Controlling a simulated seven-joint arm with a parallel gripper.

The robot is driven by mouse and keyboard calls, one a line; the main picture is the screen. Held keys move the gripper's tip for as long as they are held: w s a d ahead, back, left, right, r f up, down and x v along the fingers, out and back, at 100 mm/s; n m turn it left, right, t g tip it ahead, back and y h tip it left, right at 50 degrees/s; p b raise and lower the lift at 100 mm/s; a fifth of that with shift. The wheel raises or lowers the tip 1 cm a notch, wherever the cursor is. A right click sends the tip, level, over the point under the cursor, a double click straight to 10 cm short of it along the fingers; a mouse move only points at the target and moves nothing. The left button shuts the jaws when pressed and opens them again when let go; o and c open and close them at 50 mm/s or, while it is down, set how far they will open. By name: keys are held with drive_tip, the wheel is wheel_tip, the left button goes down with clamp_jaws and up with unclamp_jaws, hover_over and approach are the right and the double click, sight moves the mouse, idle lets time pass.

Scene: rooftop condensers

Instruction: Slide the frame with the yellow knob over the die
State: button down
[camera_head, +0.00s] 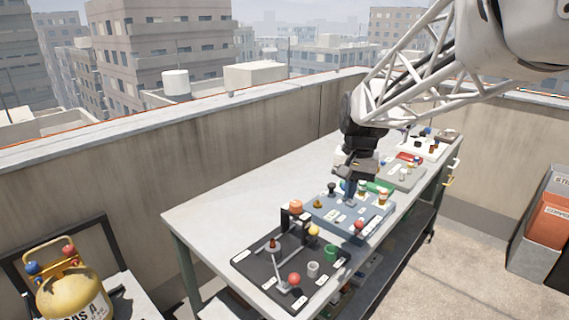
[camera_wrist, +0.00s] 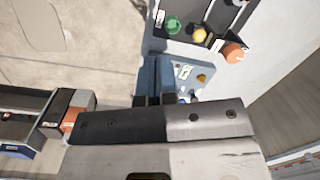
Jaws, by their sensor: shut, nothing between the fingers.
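My gripper (camera_head: 350,199) points down over the blue-grey board (camera_head: 322,223), with its fingers shut and empty. The closed fingers also show in the wrist view (camera_wrist: 159,99), in front of that board (camera_wrist: 165,70). A small brass-yellow knob (camera_head: 318,204) is on the board's left part, left of my gripper; it also shows in the wrist view (camera_wrist: 202,79). A round yellow knob (camera_head: 313,231) is by a black upright on the black board (camera_head: 247,262). I cannot tell which yellow knob belongs to the frame. I cannot make out the die; my gripper hides part of the blue-grey board.
The black board also carries an orange knob (camera_head: 296,206), a green cup (camera_head: 331,253), a grey cup (camera_head: 313,269) and a red ball (camera_head: 294,279). More boards with small parts lie towards the table's far end. The table's left side (camera_head: 220,205) is bare.

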drive_tip(key=w+f+m, duration=0.1)
drive_tip(key=w+f, duration=0.2)
drive_tip(key=w, duration=0.3)
drive_tip(key=w+f+m+g, duration=0.1)
drive_tip(key=w+f, duration=0.1)
drive_tip(key=w, duration=0.5)
drive_tip(key=w+f+g+y, duration=0.1)
drive_tip(key=w+f, duration=0.2)
drive_tip(key=w, duration=0.3)
drive_tip(key=shift+w+f+m, duration=0.3)
drive_tip(key=shift+w+m, duration=0.1)
drive_tip(key=s+a+f, duration=0.4)
drive_tip(key=s+f, duration=0.1)
drive_tip(key=f, duration=0.5)
drive_tip(key=shift+s+f, duration=0.15)
drive_tip(key=shift+s, duration=0.25)
